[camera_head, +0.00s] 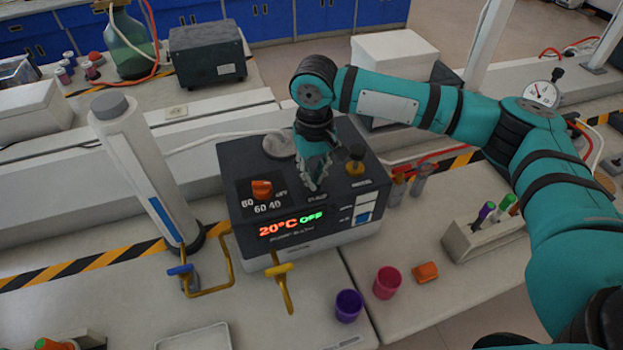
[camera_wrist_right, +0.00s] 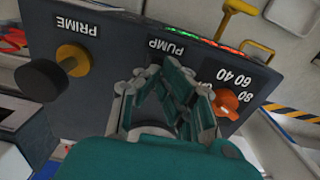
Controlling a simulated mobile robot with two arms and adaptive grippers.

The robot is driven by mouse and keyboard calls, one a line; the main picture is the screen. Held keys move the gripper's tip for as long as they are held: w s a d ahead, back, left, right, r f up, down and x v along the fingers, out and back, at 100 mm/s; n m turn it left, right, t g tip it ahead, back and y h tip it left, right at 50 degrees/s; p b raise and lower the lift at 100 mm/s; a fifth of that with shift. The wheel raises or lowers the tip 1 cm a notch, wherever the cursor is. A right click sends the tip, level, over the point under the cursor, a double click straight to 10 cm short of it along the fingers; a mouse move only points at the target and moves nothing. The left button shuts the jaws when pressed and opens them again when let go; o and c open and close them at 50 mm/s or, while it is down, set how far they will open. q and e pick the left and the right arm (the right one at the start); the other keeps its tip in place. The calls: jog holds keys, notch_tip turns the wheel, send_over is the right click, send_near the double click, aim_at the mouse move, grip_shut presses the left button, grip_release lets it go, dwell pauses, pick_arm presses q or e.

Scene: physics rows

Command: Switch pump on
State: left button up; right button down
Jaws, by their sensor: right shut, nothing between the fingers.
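The dark control box (camera_head: 297,205) stands on the bench with a lit display (camera_head: 290,224) reading "20°C OFF". Its top carries an orange knob (camera_head: 262,189) by the numbers 80, 60, 40 and a dark knob (camera_head: 355,162) at the right. My right gripper (camera_head: 314,183) is shut and empty, pointing down over the box top between the two knobs. In the right wrist view the gripper (camera_wrist_right: 178,80) is beside the "PUMP" label (camera_wrist_right: 173,49) and hides the control under it. The orange knob (camera_wrist_right: 227,102) is close beside its fingers; contact cannot be told. The dark knob (camera_wrist_right: 57,84) is by "PRIME".
A purple cup (camera_head: 348,305), a pink cup (camera_head: 387,282) and an orange block (camera_head: 425,271) lie to the front right. The front bench is partly clear.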

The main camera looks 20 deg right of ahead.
jog(key=shift+s+f, duration=0.1)
jog(key=shift+f, duration=0.7)
dwell(0.4)
jog(key=shift+r+p, duration=0.85)
jog(key=shift+p, duration=0.2)
notch_tip(320, 180, up, 5)
jog(key=p, duration=0.7)
jog(key=shift+r, duration=0.2)
jog(key=shift+f, duration=0.1)
